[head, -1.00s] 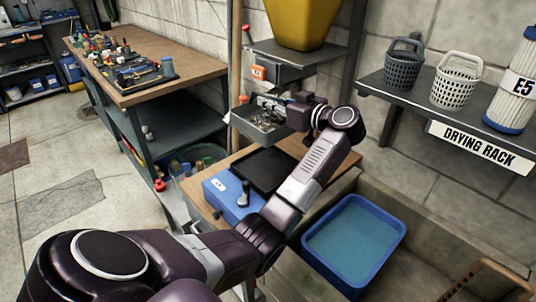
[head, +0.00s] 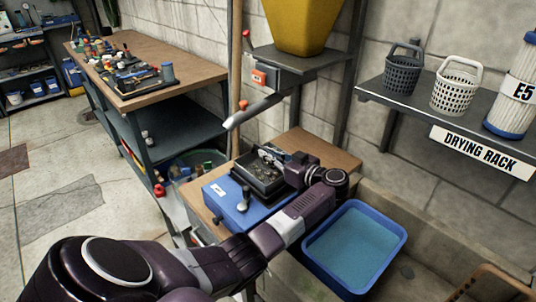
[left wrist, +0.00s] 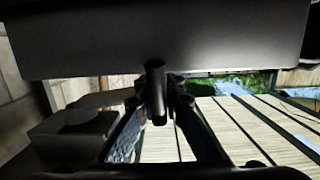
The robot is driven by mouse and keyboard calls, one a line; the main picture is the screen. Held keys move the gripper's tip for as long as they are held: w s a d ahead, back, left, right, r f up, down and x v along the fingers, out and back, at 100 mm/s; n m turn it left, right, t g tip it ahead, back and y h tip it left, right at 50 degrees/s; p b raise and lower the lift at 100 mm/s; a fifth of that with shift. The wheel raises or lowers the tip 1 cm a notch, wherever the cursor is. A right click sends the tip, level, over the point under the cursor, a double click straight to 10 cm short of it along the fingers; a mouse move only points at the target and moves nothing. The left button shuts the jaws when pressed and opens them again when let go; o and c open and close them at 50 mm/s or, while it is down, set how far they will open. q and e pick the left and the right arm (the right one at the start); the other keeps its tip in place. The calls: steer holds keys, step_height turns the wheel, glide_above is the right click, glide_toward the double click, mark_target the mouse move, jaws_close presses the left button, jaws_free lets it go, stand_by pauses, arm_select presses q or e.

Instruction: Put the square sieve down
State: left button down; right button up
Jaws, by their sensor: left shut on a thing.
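The square sieve (head: 262,187) is a dark, shallow square pan with dark grainy matter in it. It sits low over the top of the blue box (head: 232,206) on the wooden bench; I cannot tell whether it touches. My left gripper (head: 279,163) is at its far right side in the head view. In the left wrist view my left gripper (left wrist: 157,100) is shut on the sieve's short handle, with the sieve's broad dark side (left wrist: 155,40) above it. The box's black top plate is mostly hidden under the sieve. My right gripper is out of view.
A yellow hopper (head: 302,22) with a grey chute (head: 256,106) stands behind the bench. A blue water tub (head: 353,248) lies at the right, below the drying rack shelf (head: 440,108) with its baskets. A short lever (head: 244,197) stands on the blue box's front.

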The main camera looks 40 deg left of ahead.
mark_target(283, 160)
arm_select(q)
steer(key=c, duration=2)
jaws_free()
steer(key=shift+c, duration=0.2)
steer(key=shift+d+r, duration=0.1)
steer(key=shift+d, duration=0.05)
steer(key=d, duration=0.4)
steer(key=d+r+b, duration=0.1)
steer(key=d, duration=0.2)
steer(key=s+d, duration=0.1)
steer(key=d, duration=0.3)
steer(key=shift+d+r, duration=0.35)
steer(key=shift+r, duration=0.05)
